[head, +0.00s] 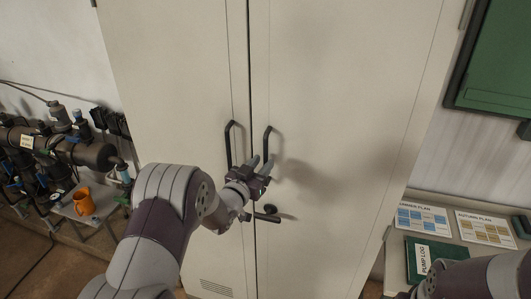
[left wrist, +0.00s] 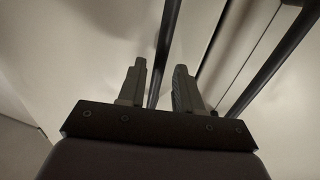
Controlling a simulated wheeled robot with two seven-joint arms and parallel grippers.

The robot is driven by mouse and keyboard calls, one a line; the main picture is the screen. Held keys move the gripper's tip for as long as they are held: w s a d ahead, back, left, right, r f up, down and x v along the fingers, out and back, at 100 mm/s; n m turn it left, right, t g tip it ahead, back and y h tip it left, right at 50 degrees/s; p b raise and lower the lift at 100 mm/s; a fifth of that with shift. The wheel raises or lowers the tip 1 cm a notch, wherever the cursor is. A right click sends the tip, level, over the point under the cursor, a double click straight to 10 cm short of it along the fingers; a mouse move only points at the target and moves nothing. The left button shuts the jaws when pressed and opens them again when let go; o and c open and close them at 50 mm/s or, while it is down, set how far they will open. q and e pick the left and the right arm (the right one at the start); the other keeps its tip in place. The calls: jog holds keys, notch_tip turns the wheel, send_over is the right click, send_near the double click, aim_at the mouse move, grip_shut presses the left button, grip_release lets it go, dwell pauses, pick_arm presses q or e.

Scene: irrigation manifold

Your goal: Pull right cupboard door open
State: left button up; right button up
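The tall pale cupboard has a left door (head: 180,90) and a right door (head: 340,110), with a narrow dark seam between them; both look shut. The right door carries a black bar handle (head: 267,143). My left gripper (head: 261,168) is at this handle's lower end, its fingers apart. In the left wrist view a dark bar (left wrist: 165,50) runs between the open fingers (left wrist: 160,88), with no clear grip on it. The handle's lower end is partly hidden by the fingers in the head view. My right gripper is out of view; only part of that arm shows at lower right.
The left door's handle (head: 229,145) is close beside my gripper. A black latch lever (head: 264,217) sits just below. A side table at right holds plan sheets (head: 422,218) and a green pump log (head: 424,262).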

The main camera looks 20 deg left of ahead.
pick_arm(q)
jog(key=shift+p+x, duration=0.3)
jog(key=shift+x, duration=1.05)
grip_shut()
jog(key=shift+d, duration=0.1)
jog(key=shift+f, duration=0.1)
